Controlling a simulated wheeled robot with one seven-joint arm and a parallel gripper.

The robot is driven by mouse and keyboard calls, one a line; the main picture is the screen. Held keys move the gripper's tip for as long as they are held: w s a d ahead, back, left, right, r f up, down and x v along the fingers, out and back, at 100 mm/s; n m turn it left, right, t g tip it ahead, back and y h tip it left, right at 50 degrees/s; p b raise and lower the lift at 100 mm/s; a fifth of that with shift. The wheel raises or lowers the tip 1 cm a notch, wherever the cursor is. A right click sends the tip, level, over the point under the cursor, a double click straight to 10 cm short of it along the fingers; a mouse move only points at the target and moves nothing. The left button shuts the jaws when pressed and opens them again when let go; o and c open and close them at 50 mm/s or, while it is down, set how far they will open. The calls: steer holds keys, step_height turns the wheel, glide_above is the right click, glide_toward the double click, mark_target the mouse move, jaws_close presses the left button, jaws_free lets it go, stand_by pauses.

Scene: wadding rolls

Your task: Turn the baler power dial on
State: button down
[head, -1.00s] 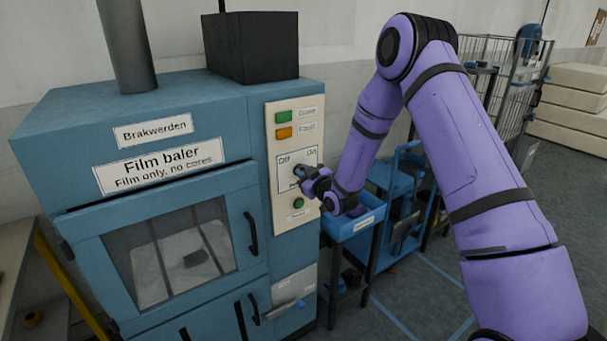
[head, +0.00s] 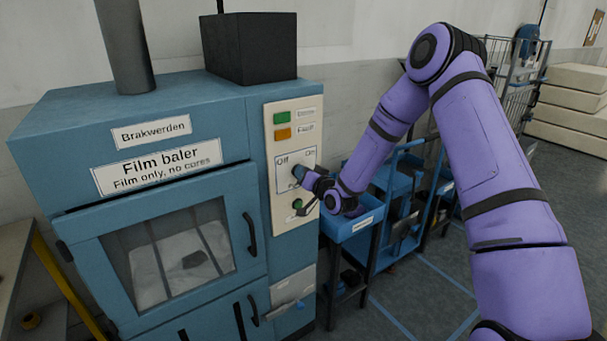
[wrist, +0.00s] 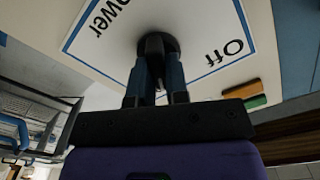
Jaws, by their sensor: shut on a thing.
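The film baler's power dial (wrist: 157,43) is a dark round knob on a white, blue-bordered plate (wrist: 205,20). The plate also shows on the baler's control panel in the head view (head: 310,159), with "Off" at its upper left and "On" at its upper right. My gripper (wrist: 157,62) has its two fingers closed on either side of the dial's grip. In the head view my gripper (head: 299,172) reaches the plate from the lower right and covers most of the dial. The dial's exact pointing direction is hidden by the fingers.
A green lamp (head: 282,118) and an orange lamp (head: 283,134) sit above the plate. A green button (head: 297,204) is just below my gripper. A blue cart (head: 385,215) stands right of the baler, under my forearm. A black box (head: 250,48) sits on top.

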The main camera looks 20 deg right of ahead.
steer(key=shift+f+m, duration=0.1)
steer(key=shift+m, duration=1.2)
steer(key=c, duration=1.1)
jaws_free()
steer(key=v, duration=1.1)
steer(key=shift+w, duration=0.1)
